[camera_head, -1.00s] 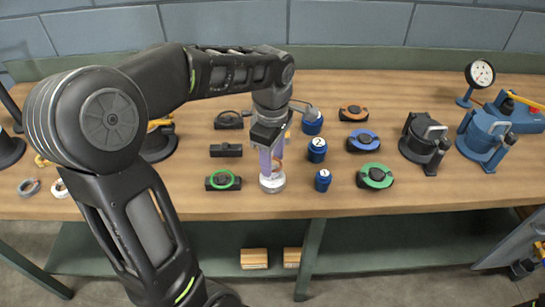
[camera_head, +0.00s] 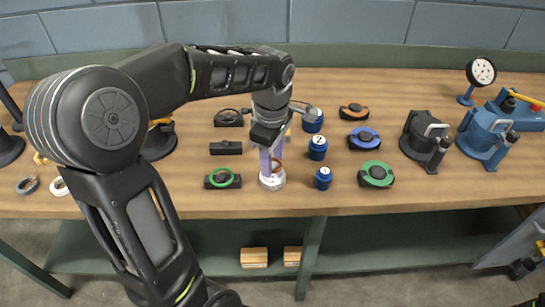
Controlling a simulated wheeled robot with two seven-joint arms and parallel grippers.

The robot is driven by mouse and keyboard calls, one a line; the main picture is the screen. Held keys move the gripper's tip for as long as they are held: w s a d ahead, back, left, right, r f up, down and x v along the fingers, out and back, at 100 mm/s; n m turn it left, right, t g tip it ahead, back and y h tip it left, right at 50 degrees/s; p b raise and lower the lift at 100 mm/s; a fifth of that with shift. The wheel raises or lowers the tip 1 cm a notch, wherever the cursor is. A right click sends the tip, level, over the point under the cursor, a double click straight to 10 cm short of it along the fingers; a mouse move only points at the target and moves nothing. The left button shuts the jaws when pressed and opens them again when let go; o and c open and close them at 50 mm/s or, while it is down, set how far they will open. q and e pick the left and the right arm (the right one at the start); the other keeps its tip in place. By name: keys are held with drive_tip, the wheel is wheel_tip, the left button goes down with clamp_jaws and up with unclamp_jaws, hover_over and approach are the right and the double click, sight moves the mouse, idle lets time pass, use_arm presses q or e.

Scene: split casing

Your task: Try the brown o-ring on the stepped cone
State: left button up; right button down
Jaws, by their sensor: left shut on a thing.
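The stepped cone (camera_head: 271,182) stands on the bench, left of the blue numbered cups, with its pale round base showing. My left gripper (camera_head: 266,150) points down over it and hides much of its upper part. A brown o-ring (camera_head: 277,166) shows at the fingertips, tilted, at the cone's right side. The left gripper is shut on the o-ring. I cannot tell whether the ring goes around the cone or only lies against it. My right gripper is not in view.
Blue cups (camera_head: 323,178) stand close to the right, with orange, blue and green ringed discs (camera_head: 376,174) beyond. A green ring on a black holder (camera_head: 222,178) lies left. Black (camera_head: 424,142) and blue (camera_head: 484,136) casings stand farther right. Loose rings (camera_head: 28,185) lie far left.

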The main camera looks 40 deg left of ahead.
use_arm(q)
drive_tip(key=shift+f, duration=0.3)
drive_tip(key=o, duration=1.4)
drive_tip(key=shift+c, duration=0.2)
wheel_tip(320, 180, up, 4)
drive_tip(key=p, duration=0.3)
drive_tip(key=shift+r+p, duration=1.85)
drive_tip(key=shift+r, duration=0.7)
